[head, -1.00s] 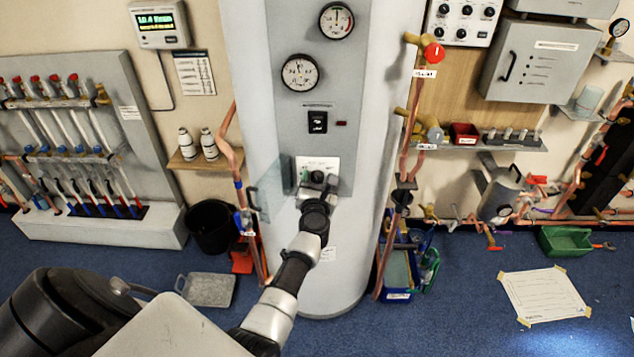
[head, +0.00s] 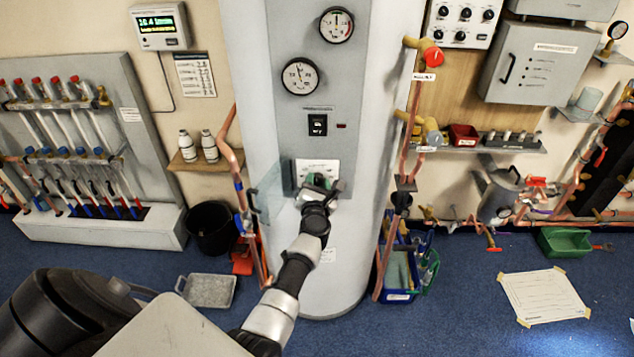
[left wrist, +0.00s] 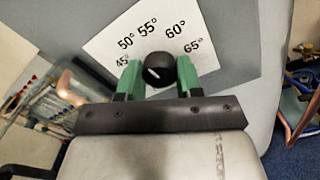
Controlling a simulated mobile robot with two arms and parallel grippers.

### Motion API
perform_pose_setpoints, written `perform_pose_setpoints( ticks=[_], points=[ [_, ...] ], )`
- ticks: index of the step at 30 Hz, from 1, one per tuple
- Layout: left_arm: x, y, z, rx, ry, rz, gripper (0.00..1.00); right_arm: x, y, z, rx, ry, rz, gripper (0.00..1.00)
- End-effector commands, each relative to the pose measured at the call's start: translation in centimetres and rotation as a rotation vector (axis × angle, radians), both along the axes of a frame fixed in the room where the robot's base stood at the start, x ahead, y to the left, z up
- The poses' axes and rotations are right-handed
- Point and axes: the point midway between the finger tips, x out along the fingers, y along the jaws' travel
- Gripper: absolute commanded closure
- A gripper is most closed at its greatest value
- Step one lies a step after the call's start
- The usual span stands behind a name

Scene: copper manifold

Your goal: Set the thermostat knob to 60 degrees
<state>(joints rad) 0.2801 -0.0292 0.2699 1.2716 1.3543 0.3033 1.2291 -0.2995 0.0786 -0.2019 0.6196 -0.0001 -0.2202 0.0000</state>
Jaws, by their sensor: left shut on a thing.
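The thermostat knob (left wrist: 160,70) is small, round and black with a white mark. It sits on a white dial plate (left wrist: 105,42) printed 45, 50, 55, 60 and 65 degrees. In the head view this gripper (head: 319,183) is at the plate (head: 318,166) on the grey cylinder's front and hides the knob. My right gripper is not in view.
A clear flap (head: 270,187) stands open left of the dial plate. Copper pipes (head: 241,195) run on both sides of the cylinder (head: 335,260). Two gauges (head: 300,74) and a black switch (head: 318,124) are above. A black bucket (head: 211,228) stands on the floor at left.

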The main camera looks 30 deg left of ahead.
Motion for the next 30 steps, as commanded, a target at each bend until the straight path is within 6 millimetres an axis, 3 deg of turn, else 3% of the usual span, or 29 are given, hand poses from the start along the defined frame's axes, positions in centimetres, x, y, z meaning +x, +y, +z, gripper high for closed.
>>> perform_pose_setpoints(
  ticks=[30],
  points=[
    [0.0,0.0,0.2,0.769,0.473,-0.001,0.88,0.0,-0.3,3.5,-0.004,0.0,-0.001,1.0]
  ],
)
